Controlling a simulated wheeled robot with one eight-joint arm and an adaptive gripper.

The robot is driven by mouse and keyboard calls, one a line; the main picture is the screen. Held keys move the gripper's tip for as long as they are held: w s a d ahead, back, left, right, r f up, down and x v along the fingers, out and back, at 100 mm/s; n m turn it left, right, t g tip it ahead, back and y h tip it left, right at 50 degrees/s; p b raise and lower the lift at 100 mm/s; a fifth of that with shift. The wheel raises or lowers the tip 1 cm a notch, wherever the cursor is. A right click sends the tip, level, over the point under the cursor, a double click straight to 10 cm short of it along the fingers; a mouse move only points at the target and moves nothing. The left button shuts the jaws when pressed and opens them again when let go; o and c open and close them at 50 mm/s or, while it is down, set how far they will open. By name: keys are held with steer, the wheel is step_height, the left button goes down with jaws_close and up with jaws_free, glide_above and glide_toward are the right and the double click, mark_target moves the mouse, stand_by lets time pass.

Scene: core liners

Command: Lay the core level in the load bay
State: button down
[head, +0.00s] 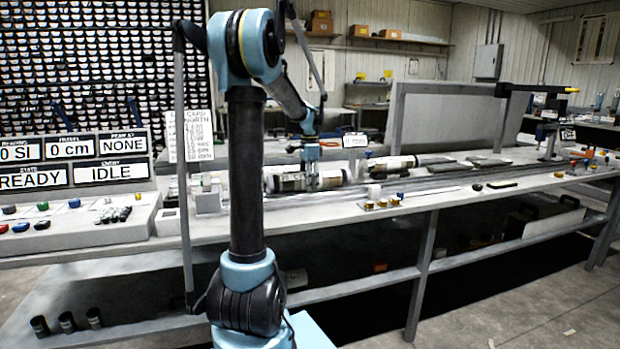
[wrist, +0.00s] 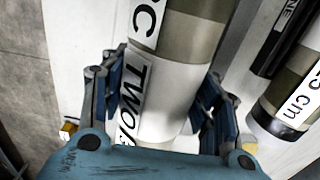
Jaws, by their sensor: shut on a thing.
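A banded grey-and-white core (head: 335,178) lies lengthwise along the bench in the head view. My gripper (head: 311,172) reaches down on it from above, around its middle. In the wrist view the same core (wrist: 180,85) carries black lettering, and the blue fingers of my gripper (wrist: 162,78) are shut around its two sides. Whether the core touches the surface below cannot be told. A second core (head: 392,164) lies to the right in the head view; in the wrist view a core marked "25 cm" (wrist: 292,98) lies to the right, apart from the held one. The load bay cannot be made out for certain.
Long rails (head: 430,185) run along the bench to the right. A display panel (head: 75,160) at left reads READY and IDLE, above a console (head: 95,222) with coloured buttons. Small brass-coloured pieces (head: 383,203) stand at the bench front. A grey frame (head: 450,105) rises behind.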

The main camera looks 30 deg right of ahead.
steer(key=shift+f, duration=0.75)
steer(key=c, duration=0.6)
jaws_free()
step_height(320, 180, up, 12)
steer(key=shift+a, duration=0.15)
